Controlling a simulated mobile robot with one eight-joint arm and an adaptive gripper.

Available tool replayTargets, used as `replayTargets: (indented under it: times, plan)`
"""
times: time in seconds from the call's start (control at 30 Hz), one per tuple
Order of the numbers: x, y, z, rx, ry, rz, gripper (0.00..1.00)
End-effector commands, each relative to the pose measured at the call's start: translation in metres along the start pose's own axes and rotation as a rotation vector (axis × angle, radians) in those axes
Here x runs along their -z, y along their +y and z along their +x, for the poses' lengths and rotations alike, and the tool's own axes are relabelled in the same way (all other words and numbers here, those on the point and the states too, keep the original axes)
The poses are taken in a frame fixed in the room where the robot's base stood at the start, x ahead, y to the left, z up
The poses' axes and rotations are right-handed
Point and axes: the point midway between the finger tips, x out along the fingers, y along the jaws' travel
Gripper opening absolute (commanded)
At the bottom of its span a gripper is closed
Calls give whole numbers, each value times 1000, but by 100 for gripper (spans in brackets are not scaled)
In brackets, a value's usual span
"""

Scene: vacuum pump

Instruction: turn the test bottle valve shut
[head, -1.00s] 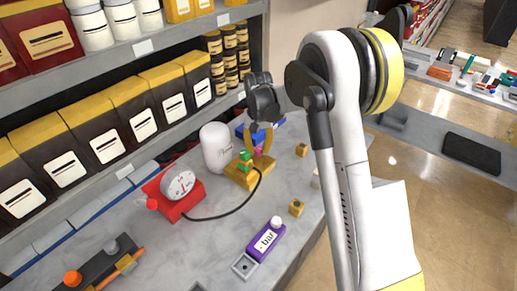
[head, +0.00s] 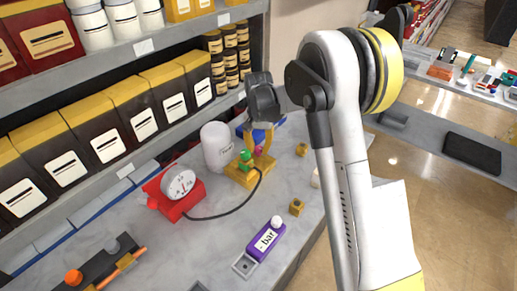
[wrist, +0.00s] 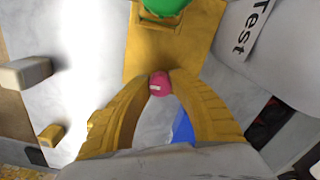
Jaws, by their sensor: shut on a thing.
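The white test bottle (head: 215,148) stands upright on the grey bench in the head view. Its "Test" label shows at the top right of the wrist view (wrist: 245,38). In front of it is a yellow valve block (head: 238,178) with a green knob (head: 246,166) and a small pink knob (wrist: 159,86). In the wrist view my gripper (wrist: 160,74) is shut on the pink knob, with a yellow finger on each side. The green knob is just beyond the fingertips. In the head view my gripper (head: 259,148) comes from above and partly hides the pink knob.
A red gauge box (head: 186,200) joins the valve block by a black hose (head: 228,212). A purple "bar" display (head: 265,242) lies nearer. Small yellow blocks (head: 296,207) sit on the right. Shelves with boxes (head: 90,122) rise behind at the left.

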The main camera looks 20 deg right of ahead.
Motion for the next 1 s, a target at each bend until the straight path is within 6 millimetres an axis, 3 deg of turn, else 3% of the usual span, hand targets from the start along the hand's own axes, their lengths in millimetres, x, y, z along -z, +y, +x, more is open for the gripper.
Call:
replayTargets:
  times: [0.03,0.07,0.13,0.43,0.57,1.0]
  plan:
    - [-1,0,1,-1,-2,0,0]
    - [-1,0,1,-1,-2,0,28]
    - [-1,0,0,-1,-2,0,49]
    - [0,0,0,0,-1,-1,49]
    - [0,0,-10,0,-1,-1,49]
    - [0,0,-100,0,-1,-1,49]
